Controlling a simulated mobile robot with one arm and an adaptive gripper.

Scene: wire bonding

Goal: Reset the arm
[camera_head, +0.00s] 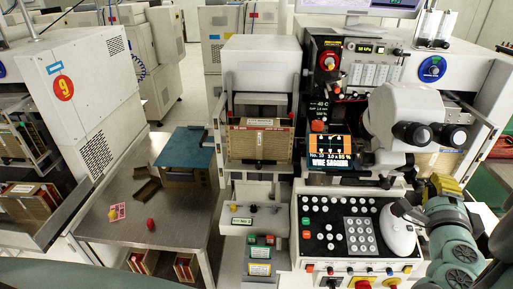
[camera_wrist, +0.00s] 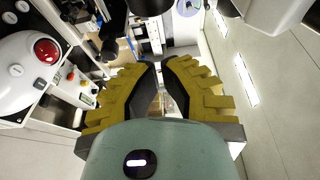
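My arm (camera_head: 453,240) reaches in from the lower right in the head view. My gripper (camera_head: 443,184), with yellow fingers, is at its end, in front of the right machine and right of the white mouse-like control. In the wrist view, my gripper (camera_wrist: 160,64) has two yellow, stepped fingers with black inner pads. A narrow gap shows between them, with background visible through it. I see nothing held. The fingertips are small and partly hidden in the head view.
The wire bonding machine (camera_head: 330,60) has a microscope (camera_head: 405,112) and a control panel (camera_head: 345,232) close to my gripper. A red button (camera_wrist: 46,51) shows in the wrist view.

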